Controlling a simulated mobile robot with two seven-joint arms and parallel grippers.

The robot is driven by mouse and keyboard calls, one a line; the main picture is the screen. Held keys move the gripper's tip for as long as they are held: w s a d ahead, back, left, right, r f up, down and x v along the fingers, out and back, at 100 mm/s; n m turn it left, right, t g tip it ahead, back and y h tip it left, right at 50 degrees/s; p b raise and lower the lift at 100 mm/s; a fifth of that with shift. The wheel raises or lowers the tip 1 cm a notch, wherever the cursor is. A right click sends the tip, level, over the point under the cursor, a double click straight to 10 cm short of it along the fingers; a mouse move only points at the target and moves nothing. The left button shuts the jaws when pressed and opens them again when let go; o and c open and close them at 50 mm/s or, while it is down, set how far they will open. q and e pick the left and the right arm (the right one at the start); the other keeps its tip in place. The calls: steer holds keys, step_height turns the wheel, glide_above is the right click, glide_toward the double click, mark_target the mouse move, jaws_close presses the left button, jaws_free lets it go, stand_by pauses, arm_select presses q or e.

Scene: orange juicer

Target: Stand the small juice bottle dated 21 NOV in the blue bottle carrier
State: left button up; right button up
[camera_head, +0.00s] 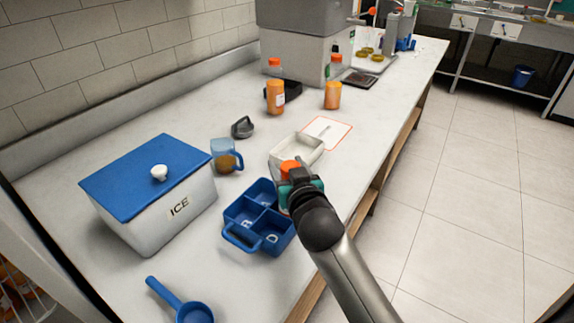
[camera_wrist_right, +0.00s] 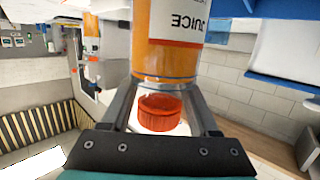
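My right gripper (camera_head: 298,180) is shut on an orange juice bottle with an orange cap (camera_head: 290,166), at the right side of the blue bottle carrier (camera_head: 243,241). In the right wrist view the bottle (camera_wrist_right: 167,55) sits between the fingers (camera_wrist_right: 166,105), its JUICE label upside down in the picture. I cannot read a date on it. The carrier has a handle at its front and open compartments with letters inside. In the head view the arm and gripper hide most of the bottle, so I cannot tell its height over the carrier. My left gripper is not in view.
A white tray (camera_head: 283,157) stands just behind the carrier. Other juice bottles (camera_head: 275,101) (camera_head: 332,98) stand farther back. The counter's edge is on the right.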

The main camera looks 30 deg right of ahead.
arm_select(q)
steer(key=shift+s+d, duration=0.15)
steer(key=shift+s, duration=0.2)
arm_select(e)
steer(key=shift+o, duration=1.3)
steer(key=shift+r, duration=0.1)
steer(key=shift+s, duration=0.15)
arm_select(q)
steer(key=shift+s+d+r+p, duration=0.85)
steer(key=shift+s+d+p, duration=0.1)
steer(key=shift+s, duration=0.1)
arm_select(e)
steer(key=v, duration=1.1)
steer(key=shift+s+r, duration=0.15)
steer(key=shift+s, duration=0.15)
steer(key=shift+a, duration=0.1)
